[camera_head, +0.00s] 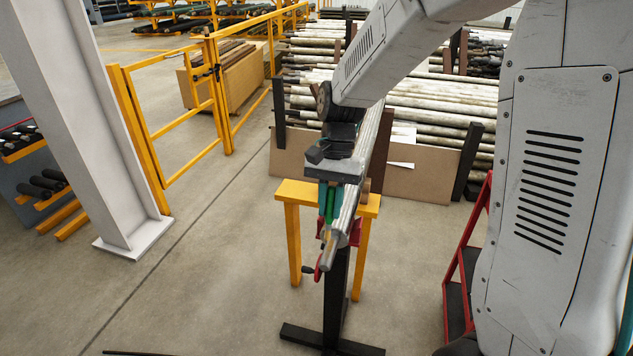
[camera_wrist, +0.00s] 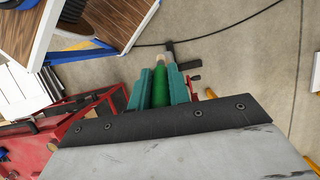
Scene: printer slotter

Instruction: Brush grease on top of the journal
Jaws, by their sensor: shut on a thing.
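My gripper (camera_head: 328,204) is shut on a green brush handle, with a teal finger on each side of it. In the wrist view my gripper (camera_wrist: 160,88) points away from the camera. The green handle (camera_wrist: 158,92) lies between the fingers and ends in a pale tan part (camera_wrist: 166,68). A long grey metal shaft (camera_head: 345,218) runs from the back toward the camera. Its narrower near end (camera_head: 329,254) looks like the journal. My gripper is at the left of the shaft, a little behind that end. The bristles and any contact are not clear.
A red support (camera_head: 355,233) on a black post (camera_head: 336,290) stands under the shaft's near part. A yellow trestle (camera_head: 292,195) is behind it. Stacked bars (camera_head: 430,125) fill the back. A red-framed cart (camera_head: 465,255) stands right.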

